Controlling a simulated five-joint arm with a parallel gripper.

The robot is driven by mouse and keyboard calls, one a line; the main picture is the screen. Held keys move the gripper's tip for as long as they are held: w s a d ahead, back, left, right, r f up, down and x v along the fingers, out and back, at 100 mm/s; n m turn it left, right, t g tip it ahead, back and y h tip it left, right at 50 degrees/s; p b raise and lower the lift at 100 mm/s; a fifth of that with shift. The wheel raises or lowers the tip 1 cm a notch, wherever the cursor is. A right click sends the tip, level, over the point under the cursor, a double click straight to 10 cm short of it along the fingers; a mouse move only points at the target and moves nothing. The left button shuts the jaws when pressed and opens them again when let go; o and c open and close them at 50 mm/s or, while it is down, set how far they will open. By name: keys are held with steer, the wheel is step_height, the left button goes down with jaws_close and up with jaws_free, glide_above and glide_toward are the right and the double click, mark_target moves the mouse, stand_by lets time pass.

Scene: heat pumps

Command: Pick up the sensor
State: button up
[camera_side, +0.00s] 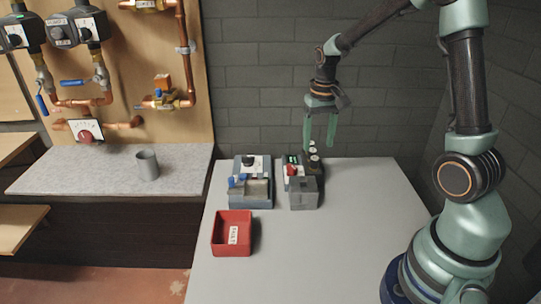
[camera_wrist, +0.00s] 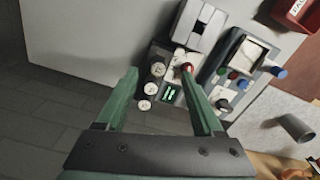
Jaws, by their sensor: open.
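Several dark upright cylinders with pale round tops (camera_side: 314,160) stand in a row at the back of the table; one or all may be the sensor, but I cannot tell for sure. They also show in the wrist view (camera_wrist: 150,88). Beside them is a dark device with a red knob (camera_side: 291,170) and a small green display, the display clear in the wrist view (camera_wrist: 169,94). My gripper (camera_side: 319,147) is open and empty, fingers pointing down above the cylinders. In the wrist view its fingers (camera_wrist: 160,70) lie either side of the cylinders and display.
A grey block (camera_side: 304,193) stands in front of the red-knobbed device. A blue-grey device with blue knobs (camera_side: 250,188) stands left of it. A red labelled tray (camera_side: 231,247) sits at the front left. A grey cup (camera_side: 147,163) is on the side counter. The table's right side is clear.

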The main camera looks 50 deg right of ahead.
mark_target(315, 157)
steer(key=shift+f, duration=0.9)
steer(key=f, duration=0.3)
steer(key=w+f, duration=0.1)
steer(key=shift+d+f, duration=0.15)
steer(key=shift+d, duration=0.2)
steer(key=shift+f, duration=0.55)
jaws_close()
